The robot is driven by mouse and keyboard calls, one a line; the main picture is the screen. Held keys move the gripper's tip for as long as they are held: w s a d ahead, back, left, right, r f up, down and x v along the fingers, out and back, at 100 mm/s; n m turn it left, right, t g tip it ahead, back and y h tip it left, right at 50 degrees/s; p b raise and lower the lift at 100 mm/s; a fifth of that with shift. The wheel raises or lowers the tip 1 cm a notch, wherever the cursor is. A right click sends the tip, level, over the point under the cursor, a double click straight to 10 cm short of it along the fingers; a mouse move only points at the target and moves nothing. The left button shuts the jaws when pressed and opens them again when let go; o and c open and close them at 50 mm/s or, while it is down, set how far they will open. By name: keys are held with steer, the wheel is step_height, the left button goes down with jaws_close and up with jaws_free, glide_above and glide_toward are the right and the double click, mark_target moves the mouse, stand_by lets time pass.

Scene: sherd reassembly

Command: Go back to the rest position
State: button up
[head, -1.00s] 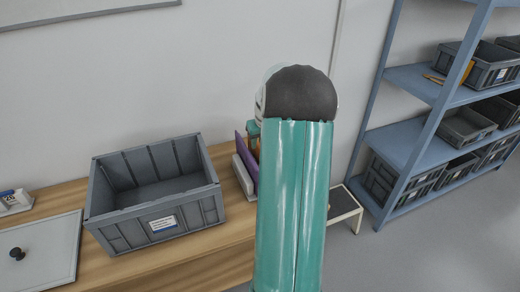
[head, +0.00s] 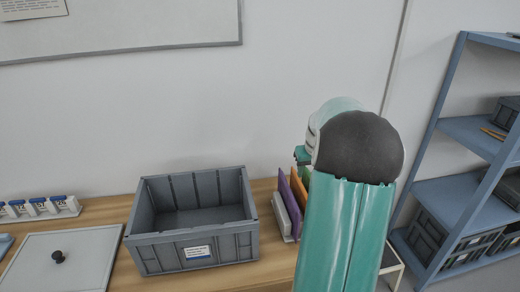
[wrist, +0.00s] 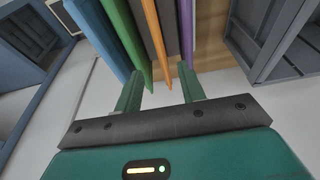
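My gripper (wrist: 160,92) shows in the wrist view with its two green fingers apart and nothing between them. Beyond the fingers stand several upright coloured folders, among them a green one (wrist: 122,32), an orange one (wrist: 155,40) and a purple one (wrist: 186,30). I cannot tell how far the fingertips are from them. In the head view my arm hides the gripper and most of the folders; the purple folder (head: 290,205) shows at the arm's left.
A grey open crate (head: 195,250) stands on the wooden table (head: 270,268), left of the folders, and looks empty inside. A pale board with a black knob (head: 90,262) and a rack of small blue-capped vials (head: 68,207) lie further left. Blue shelving (head: 465,135) with grey bins stands at right.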

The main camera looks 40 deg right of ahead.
steer(key=w+a+r+n+t, duration=0.15)
steer(key=a+r, duration=0.35)
steer(key=a, duration=0.8)
steer(key=w+a+r+n+g, duration=0.15)
steer(key=a+r, duration=0.35)
steer(key=a, duration=0.9)
steer(key=s+a+n+t, duration=0.1)
steer(key=s+a, duration=0.6)
steer(key=a, duration=0.3)
steer(key=s+a+n+t+y, duration=0.1)
steer(key=s+a+n, duration=0.1)
steer(key=s+a, duration=0.5)
steer(key=a, duration=0.2)
steer(key=shift+s+a+r+t+y, duration=0.15)
steer(key=shift+a+t+y, duration=0.15)
steer(key=shift+a+t, duration=0.1)
